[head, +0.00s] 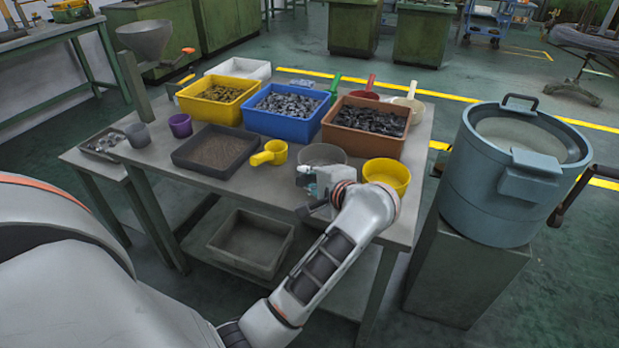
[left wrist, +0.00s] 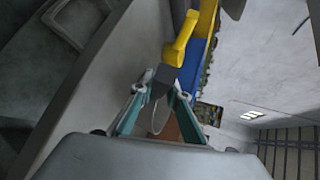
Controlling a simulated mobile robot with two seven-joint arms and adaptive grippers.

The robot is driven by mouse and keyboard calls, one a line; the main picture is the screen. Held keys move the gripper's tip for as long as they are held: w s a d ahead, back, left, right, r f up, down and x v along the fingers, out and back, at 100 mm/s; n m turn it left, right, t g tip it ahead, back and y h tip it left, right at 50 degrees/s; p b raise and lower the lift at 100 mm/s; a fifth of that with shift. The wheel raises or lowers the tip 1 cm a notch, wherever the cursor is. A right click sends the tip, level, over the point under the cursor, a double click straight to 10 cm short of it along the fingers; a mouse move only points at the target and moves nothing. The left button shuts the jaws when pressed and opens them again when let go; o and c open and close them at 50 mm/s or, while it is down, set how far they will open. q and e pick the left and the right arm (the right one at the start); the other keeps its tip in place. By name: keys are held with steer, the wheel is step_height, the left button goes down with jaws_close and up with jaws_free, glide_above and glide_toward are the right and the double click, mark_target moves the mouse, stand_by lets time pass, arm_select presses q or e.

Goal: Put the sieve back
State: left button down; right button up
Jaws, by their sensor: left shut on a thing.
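A round grey rim that looks like the sieve (head: 322,154) shows at the front of the work table, just behind my left gripper (head: 306,176). My left gripper is shut on a dark grey piece, which looks like the sieve's handle. In the left wrist view, the teal fingers of the left gripper (left wrist: 158,92) close on this dark grey handle (left wrist: 166,76). The gripper and wrist hide part of the sieve, and I cannot tell whether it touches the table. My right gripper is not in view.
A yellow bowl (head: 386,174) stands right of the gripper, a yellow scoop (head: 270,153) left of it. A brown bin (head: 362,138), blue bin (head: 290,128) and dark tray (head: 182,158) of parts are behind and left. A blue-grey drum (head: 478,190) stands at the right.

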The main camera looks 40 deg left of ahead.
arm_select(q)
steer(key=shift+r, duration=0.2)
steer(key=shift+f, duration=0.3)
steer(key=c, duration=2)
jaws_free()
steer(key=shift+o, duration=0.2)
steer(key=shift+r, duration=0.1)
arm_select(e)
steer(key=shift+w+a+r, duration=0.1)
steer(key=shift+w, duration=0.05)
